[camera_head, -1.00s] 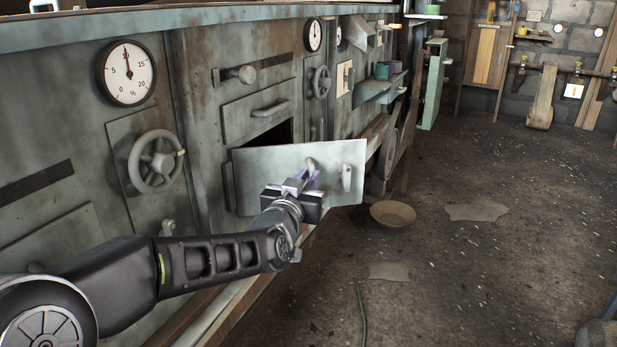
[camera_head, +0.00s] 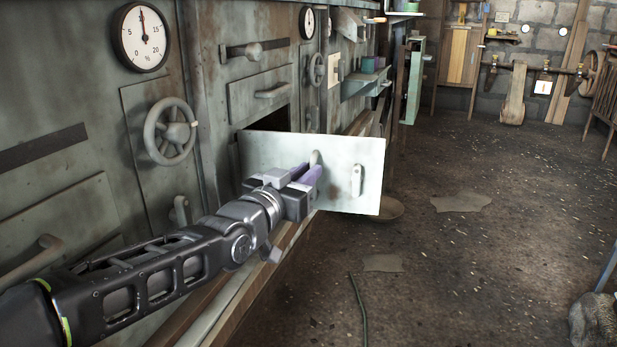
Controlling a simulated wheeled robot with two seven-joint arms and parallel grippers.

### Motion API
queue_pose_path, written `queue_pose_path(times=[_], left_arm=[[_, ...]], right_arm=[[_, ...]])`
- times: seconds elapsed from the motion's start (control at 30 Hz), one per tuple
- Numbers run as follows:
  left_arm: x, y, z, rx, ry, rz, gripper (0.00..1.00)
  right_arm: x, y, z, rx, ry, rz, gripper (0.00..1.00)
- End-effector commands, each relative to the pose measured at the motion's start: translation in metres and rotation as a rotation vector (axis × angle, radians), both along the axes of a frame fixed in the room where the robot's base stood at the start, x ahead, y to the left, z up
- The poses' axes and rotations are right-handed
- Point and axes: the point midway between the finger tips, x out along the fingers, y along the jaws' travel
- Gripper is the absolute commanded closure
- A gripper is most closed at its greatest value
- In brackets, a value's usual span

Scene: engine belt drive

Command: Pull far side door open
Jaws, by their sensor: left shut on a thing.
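The far side door (camera_head: 345,160) is a pale grey-green metal panel on the machine's front, hinged at its left edge and swung out toward the room. A dark opening shows behind its top left edge. My left gripper (camera_head: 308,172) is at the middle of the door, its purple fingers shut on the door's handle (camera_head: 315,158), of which only the upper end shows. A second small handle or latch (camera_head: 357,181) sits on the door's right part, free of the gripper. My right gripper is not in view.
The machine front carries a dial gauge (camera_head: 141,37), a handwheel (camera_head: 170,132) and a flat drawer handle (camera_head: 272,91) above the door. The floor to the right is mostly open, with a green hose (camera_head: 358,310).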

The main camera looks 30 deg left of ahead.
Motion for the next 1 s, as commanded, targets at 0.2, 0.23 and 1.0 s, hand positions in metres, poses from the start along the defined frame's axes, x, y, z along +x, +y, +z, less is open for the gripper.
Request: queue_pose_path(times=[0.2,0.23,1.0], left_arm=[[-0.0059,0.0206,0.0062,-0.010,-0.016,0.037,1.00],[-0.0059,0.0206,0.0062,-0.010,-0.016,0.037,1.00],[-0.0051,0.0191,0.0055,-0.009,-0.014,0.034,0.64]], right_arm=[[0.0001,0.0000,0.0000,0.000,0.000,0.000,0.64],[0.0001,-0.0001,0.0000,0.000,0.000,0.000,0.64],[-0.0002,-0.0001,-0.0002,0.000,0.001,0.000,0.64]])
